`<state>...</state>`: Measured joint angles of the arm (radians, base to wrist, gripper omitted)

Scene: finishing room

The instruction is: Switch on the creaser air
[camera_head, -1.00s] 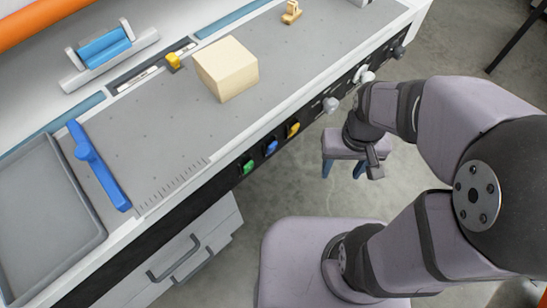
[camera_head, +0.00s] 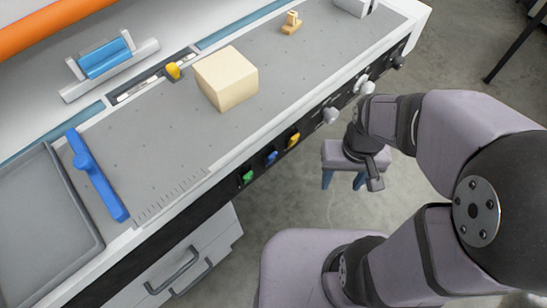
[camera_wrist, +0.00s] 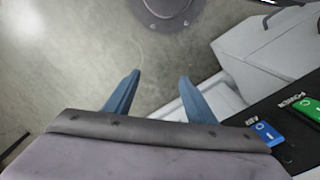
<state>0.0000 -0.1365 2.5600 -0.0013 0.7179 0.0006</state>
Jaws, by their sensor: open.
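The blue rocker switch (camera_head: 271,158) sits on the black front strip of the bench, between a green and a yellow switch. In the wrist view the blue switch (camera_wrist: 265,134) shows at the lower right, with a label above it that appears to read AIR. Which way it is tipped, I cannot tell. My gripper (camera_head: 342,186) hangs over the floor in front of the bench, right of the switches and apart from them. Its two blue fingers are spread and empty. In the wrist view my gripper (camera_wrist: 160,77) is left of the blue switch, with floor between the fingers.
The green switch (camera_head: 247,177), labelled POWER in the wrist view, and the yellow switch (camera_head: 293,139) flank the blue one. White knobs (camera_head: 330,115) continue rightward. Drawers (camera_head: 185,262) lie below. A wooden block (camera_head: 227,78) rests on the bench top.

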